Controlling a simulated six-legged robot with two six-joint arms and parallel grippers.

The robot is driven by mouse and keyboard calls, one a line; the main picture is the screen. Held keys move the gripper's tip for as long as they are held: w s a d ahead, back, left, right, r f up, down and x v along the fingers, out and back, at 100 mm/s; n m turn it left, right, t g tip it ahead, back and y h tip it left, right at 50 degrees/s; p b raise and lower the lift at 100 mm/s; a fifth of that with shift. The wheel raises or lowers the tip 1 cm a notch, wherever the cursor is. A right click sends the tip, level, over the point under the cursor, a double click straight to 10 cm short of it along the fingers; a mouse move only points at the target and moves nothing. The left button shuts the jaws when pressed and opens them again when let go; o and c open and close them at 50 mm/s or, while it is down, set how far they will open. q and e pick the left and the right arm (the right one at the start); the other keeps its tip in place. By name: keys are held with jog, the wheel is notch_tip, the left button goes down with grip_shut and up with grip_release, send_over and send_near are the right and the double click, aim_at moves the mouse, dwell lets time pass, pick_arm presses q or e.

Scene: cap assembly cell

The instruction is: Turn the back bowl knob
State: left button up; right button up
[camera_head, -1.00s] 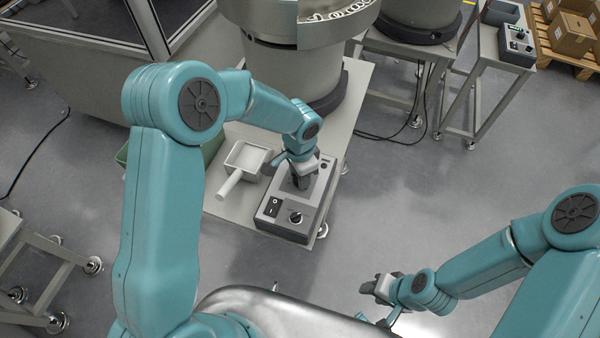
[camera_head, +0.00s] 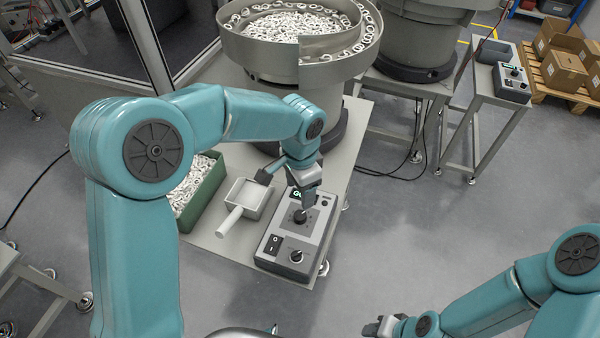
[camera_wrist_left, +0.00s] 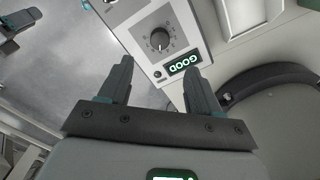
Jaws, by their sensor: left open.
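The near control box (camera_head: 268,262) stands on the bench below the front bowl. Its large dark knob (camera_head: 300,217) is on a round dial, with a smaller knob (camera_head: 296,256) and a rocker switch in front. My left gripper (camera_head: 307,204) is above the box and partly hides its lit green display. In the left wrist view the open, empty gripper (camera_wrist_left: 159,68) has a dialled knob (camera_wrist_left: 160,40) just beyond its fingertips, apart from them. The display (camera_wrist_left: 183,64) there reads GOOD. My right gripper (camera_head: 376,328) is at the bottom edge, partly cut off.
A white scoop-like tray (camera_head: 231,218) and a green bin (camera_head: 207,196) of white parts are left of the box. The front bowl (camera_head: 300,65) rises behind. A second control box (camera_head: 512,84) is at the far right.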

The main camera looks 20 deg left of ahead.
pick_arm(q)
notch_tip(320, 180, up, 6)
jog(key=shift+f, duration=0.1)
jog(key=shift+s, duration=0.2)
dwell(0.5)
